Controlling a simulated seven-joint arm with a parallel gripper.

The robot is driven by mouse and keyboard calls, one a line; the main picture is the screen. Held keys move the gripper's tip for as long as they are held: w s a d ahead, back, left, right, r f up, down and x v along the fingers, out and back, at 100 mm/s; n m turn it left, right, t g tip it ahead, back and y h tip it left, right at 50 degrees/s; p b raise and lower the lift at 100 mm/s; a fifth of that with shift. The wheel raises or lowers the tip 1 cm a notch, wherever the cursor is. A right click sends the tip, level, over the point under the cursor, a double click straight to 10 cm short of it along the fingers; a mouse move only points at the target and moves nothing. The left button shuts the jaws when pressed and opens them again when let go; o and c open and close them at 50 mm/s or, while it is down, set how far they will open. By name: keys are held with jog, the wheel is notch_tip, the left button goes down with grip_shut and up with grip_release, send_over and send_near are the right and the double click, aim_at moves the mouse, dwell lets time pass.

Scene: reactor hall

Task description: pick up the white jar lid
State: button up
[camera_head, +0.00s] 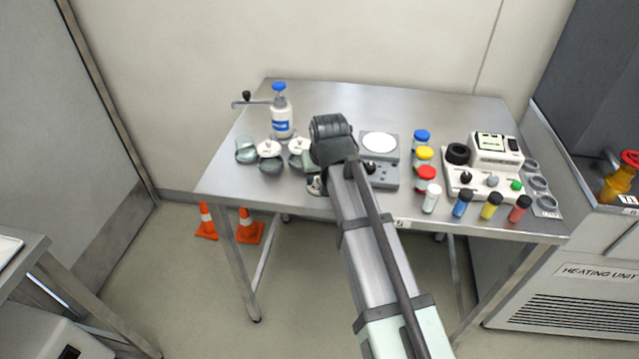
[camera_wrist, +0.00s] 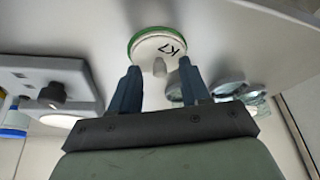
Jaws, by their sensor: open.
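A round white lid (camera_wrist: 172,45) with a green rim, dark markings and a small knob lies flat on the table, seen in the wrist view. My gripper (camera_wrist: 159,67) is open, its two fingers on either side of the knob in that view; I cannot tell whether they touch the lid. In the head view my wrist hides most of this spot.
A scale (camera_head: 379,145) stands right of my wrist, with colour-capped jars (camera_head: 425,157) and vials (camera_head: 461,204) beyond. A bottle with a blue cap (camera_head: 281,115) stands behind the lids. The steel table's (camera_head: 225,185) back is mostly clear.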

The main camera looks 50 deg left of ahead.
aim_at(320, 179)
grip_shut()
dwell(0.4)
notch_tip(320, 179, up, 9)
jog(key=s+a+r+n, duration=0.1)
jog(key=s+a, duration=0.3)
jog(key=a, duration=0.7)
jog(key=s+a+r+n+g, duration=0.1)
jog(key=s+a, duration=0.4)
jog(key=a, duration=0.6)
jog(key=shift+s+a+r+n+g+y, duration=0.3)
jog(key=shift+r+n, duration=0.45)
jog(key=shift+n, duration=0.45)
